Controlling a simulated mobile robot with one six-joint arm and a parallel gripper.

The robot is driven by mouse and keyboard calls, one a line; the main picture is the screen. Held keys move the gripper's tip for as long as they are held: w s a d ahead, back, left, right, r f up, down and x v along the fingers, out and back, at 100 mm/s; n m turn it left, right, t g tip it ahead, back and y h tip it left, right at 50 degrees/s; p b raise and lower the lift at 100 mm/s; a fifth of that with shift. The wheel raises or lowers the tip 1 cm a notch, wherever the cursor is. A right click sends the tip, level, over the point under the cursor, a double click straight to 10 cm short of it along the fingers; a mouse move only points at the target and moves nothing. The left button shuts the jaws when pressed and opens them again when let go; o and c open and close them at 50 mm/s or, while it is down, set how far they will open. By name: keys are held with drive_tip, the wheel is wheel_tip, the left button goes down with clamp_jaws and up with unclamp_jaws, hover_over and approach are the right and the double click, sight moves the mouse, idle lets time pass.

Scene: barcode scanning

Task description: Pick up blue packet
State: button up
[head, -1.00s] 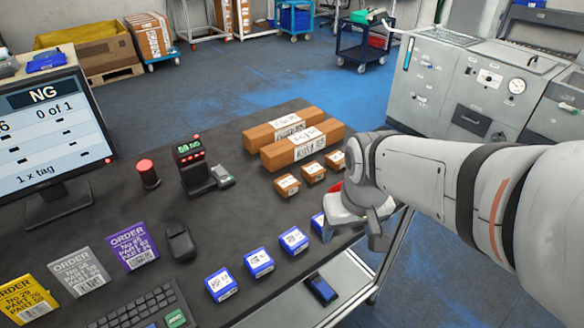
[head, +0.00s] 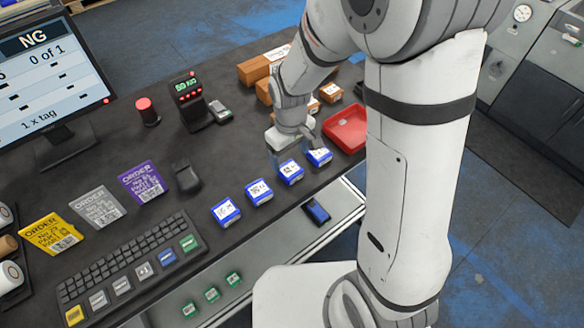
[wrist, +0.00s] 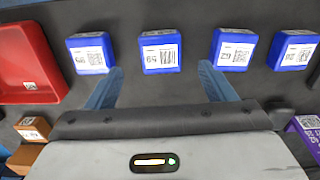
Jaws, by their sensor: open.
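Several blue packets with white labels stand in a row along the front part of the dark table. In the head view they run from the left packet (head: 227,212) through a second (head: 259,192) and a third (head: 291,171) to one beside the red tray (head: 319,155). My gripper (head: 292,147) is open and empty, just behind the third and rightmost packets. In the wrist view, the fingers (wrist: 160,82) are spread apart. One packet (wrist: 160,51) lies ahead of the gap between them; it appears beyond the fingertips, not clasped. The others flank it on both sides.
A red tray (head: 346,128) lies right of the row, near my gripper. Small brown boxes (head: 330,92) and long cartons (head: 262,68) are behind. A scanner stand (head: 190,100), black mouse (head: 187,178) and keyboard (head: 132,268) are to the left.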

sight(290, 169)
drive_tip(key=shift+f+p, duration=0.6)
drive_tip(key=shift+f, duration=2.1)
drive_tip(key=shift+w, duration=0.1)
drive_tip(key=shift+c, duration=0.6)
drive_tip(key=c, duration=1)
